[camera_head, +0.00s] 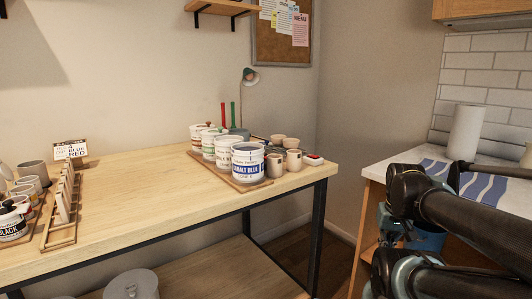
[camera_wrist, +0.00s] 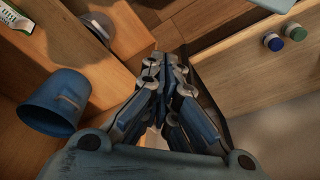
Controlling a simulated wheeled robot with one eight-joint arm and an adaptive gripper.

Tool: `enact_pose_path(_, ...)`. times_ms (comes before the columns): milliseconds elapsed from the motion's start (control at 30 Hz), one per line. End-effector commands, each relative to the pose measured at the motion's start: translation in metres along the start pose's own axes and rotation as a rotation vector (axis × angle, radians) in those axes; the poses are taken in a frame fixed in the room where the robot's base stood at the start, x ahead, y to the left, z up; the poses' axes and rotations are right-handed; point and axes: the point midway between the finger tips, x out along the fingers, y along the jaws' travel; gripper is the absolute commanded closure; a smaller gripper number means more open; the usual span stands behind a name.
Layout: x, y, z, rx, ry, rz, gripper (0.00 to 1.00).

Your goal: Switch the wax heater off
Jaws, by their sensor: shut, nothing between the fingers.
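I cannot pick out the wax heater for certain. A small white box with a red top (camera_head: 314,159), which may be its switch, sits at the right end of the wooden worktable (camera_head: 130,205) in the head view. A dark, low vessel (camera_head: 273,150) stands just left of it, partly hidden by cups. My gripper (camera_wrist: 172,62) is shut and empty in the wrist view, over a wooden floor and apart from the things around it. In the head view my arm fills the lower right, and the fingertips cannot be made out there.
Glaze buckets (camera_head: 247,162) and tan cups (camera_head: 293,160) crowd the table's right end. A wooden rack (camera_head: 62,215) stands at left. A counter with a paper roll (camera_head: 466,132) is at right. The wrist view shows a blue bucket (camera_wrist: 55,100) and two small lidded jars (camera_wrist: 295,32).

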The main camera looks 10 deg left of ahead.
Motion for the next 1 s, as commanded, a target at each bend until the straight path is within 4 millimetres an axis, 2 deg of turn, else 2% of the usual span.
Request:
enact_pose_path(67, -0.007, -0.002, 0.002, -0.030, 0.004, -0.002, 1.00)
enact_pose_path(167, -0.025, -0.010, -0.015, -0.120, 0.001, -0.009, 1.00)
enact_pose_path(267, -0.051, -0.023, -0.043, -0.274, -0.002, -0.020, 1.00)
enact_pose_path(467, -0.112, -0.063, -0.107, -0.660, -0.005, -0.047, 1.00)
enact_pose_path(767, -0.189, -0.150, -0.194, -1.238, 0.003, -0.090, 1.00)
enact_pose_path(1000, -0.239, -0.241, -0.245, -1.701, 0.019, -0.125, 1.00)
